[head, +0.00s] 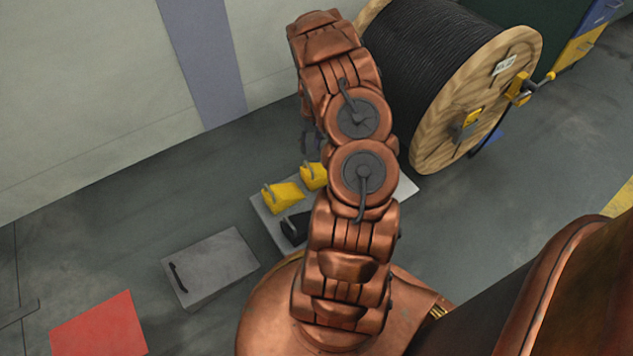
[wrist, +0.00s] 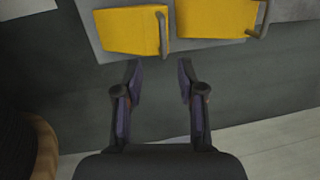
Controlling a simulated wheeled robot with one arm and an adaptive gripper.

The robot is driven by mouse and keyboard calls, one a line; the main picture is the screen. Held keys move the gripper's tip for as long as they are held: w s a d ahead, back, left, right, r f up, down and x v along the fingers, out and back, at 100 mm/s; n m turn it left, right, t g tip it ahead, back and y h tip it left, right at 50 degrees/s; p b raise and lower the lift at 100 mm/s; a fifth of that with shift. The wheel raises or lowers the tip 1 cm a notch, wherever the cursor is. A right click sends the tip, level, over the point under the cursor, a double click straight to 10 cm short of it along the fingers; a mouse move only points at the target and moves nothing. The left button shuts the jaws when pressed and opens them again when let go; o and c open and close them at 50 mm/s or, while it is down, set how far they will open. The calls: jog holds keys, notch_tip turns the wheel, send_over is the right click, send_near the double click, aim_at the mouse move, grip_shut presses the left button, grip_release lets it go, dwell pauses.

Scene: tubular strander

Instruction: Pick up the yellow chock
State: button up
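Two yellow chocks with grey handles rest on a grey plate (head: 265,211). In the head view one chock (head: 284,196) is at the plate's left and the other (head: 313,176) is just behind it, partly hidden by my arm. In the wrist view they lie side by side at the top, one at left (wrist: 132,30) and one at right (wrist: 217,18). In the head view my gripper is mostly hidden behind my arm.
A black block (head: 294,228) with a handle sits on the plate. A grey box (head: 211,267) and a red mat (head: 98,325) lie to the left. A large wooden cable reel (head: 480,95) stands at the right. A pale wall (head: 90,90) bounds the far side.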

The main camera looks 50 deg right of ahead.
aim_at(308, 165)
notch_tip(308, 165, down, 4)
jog(key=shift+r+b, duration=0.2)
jog(key=shift+b, duration=0.25)
jog(key=shift+s+a+f+b, duration=0.1)
jog(key=shift+a+f+b, duration=0.3)
jog(key=shift+f, duration=0.5)
jog(key=shift+s+a+f+b, duration=0.1)
jog(key=shift+a+f+b, duration=0.25)
jog(key=shift+f, duration=0.55)
jog(key=shift+s+a+f+b, duration=0.1)
jog(key=shift+a+f+b, duration=0.15)
jog(key=shift+f+b, duration=0.45)
jog(key=shift+f, duration=0.15)
grip_shut()
